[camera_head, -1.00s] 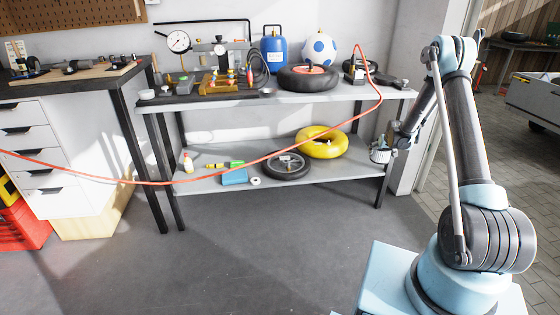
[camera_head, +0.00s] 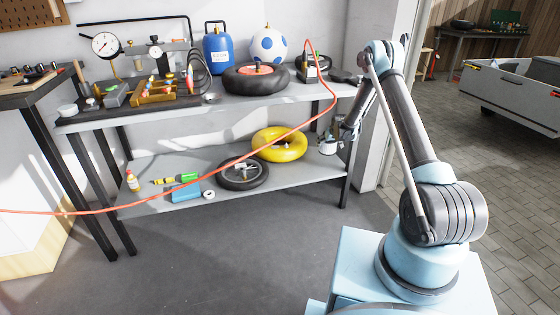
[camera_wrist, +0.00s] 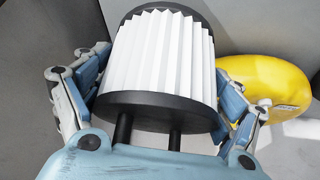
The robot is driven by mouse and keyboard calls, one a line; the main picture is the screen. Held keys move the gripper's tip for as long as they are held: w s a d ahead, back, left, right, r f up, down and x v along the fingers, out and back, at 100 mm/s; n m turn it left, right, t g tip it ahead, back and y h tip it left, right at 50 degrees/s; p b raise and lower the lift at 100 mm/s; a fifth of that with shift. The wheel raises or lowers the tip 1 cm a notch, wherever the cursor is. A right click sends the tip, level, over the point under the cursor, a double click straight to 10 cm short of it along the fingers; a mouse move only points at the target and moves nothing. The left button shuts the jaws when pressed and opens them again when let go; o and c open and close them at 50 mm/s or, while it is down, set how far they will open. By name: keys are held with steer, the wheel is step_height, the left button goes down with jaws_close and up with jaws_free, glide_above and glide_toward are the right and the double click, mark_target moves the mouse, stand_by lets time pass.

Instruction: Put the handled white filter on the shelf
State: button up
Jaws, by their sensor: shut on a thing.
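The handled white filter (camera_wrist: 160,55) has white pleats between black end caps, with two black handle posts toward my gripper (camera_wrist: 175,85) in the wrist view. Blue-grey fingers lie on both sides of it, and my gripper is shut on it. In the head view the filter (camera_head: 328,147) is small, at the right end of the lower shelf (camera_head: 300,172), right of the yellow ring. My gripper (camera_head: 333,138) is just above it there. I cannot tell whether the filter touches the shelf or hangs over it. The finger contacts are partly hidden.
The yellow ring (camera_head: 279,145) is close beside the filter; a wheel (camera_head: 242,174) and blue box (camera_head: 186,192) lie further left. The upper shelf (camera_head: 220,101) holds a tire and blue canister. An orange hose (camera_head: 240,160) crosses in front. A table leg (camera_head: 345,183) stands at right.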

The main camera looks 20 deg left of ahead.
mark_target(333, 152)
steer(key=f, duration=0.1)
steer(key=d+f, duration=0.1)
steer(key=f, duration=0.3)
steer(key=shift+w+d+f, duration=0.15)
steer(key=shift+w+f, duration=0.05)
steer(key=shift+w, duration=0.1)
steer(key=shift+f, duration=2.25)
steer(key=o, duration=1.2)
steer(key=shift+f, duration=0.1)
steer(key=shift+c, duration=0.2)
steer(key=shift+s, duration=0.1)
steer(key=v, duration=1.2)
